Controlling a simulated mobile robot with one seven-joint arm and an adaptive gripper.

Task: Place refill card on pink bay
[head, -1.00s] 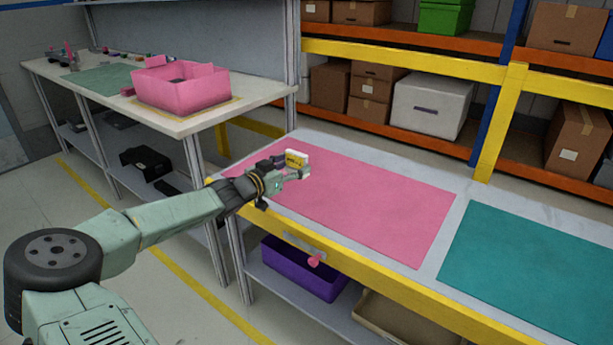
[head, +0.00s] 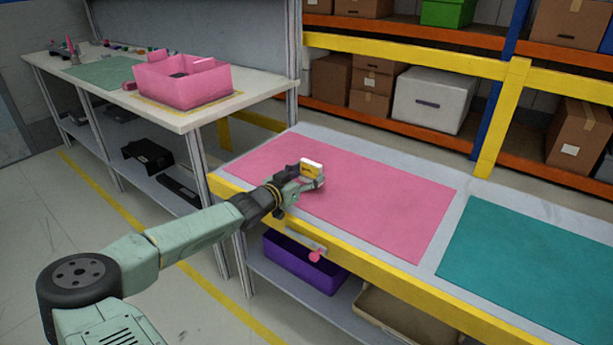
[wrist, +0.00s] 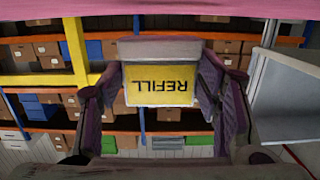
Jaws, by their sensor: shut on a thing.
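The refill card (head: 311,168) is a small yellow and white piece held up in my gripper (head: 308,180). In the wrist view the card (wrist: 160,86) shows the word REFILL upside down, with a finger on each side of it. My gripper (wrist: 162,100) is shut on it. The pink bay (head: 370,205) is a flat pink mat on the near bench. My gripper and the card are over its left part in the head view. I cannot tell how high the card is above the mat.
A teal mat (head: 535,265) lies to the right on the same bench. A pink bin (head: 183,85) stands on the left table. A purple bin (head: 300,262) sits below the bench's yellow front edge. Most of the pink mat is clear.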

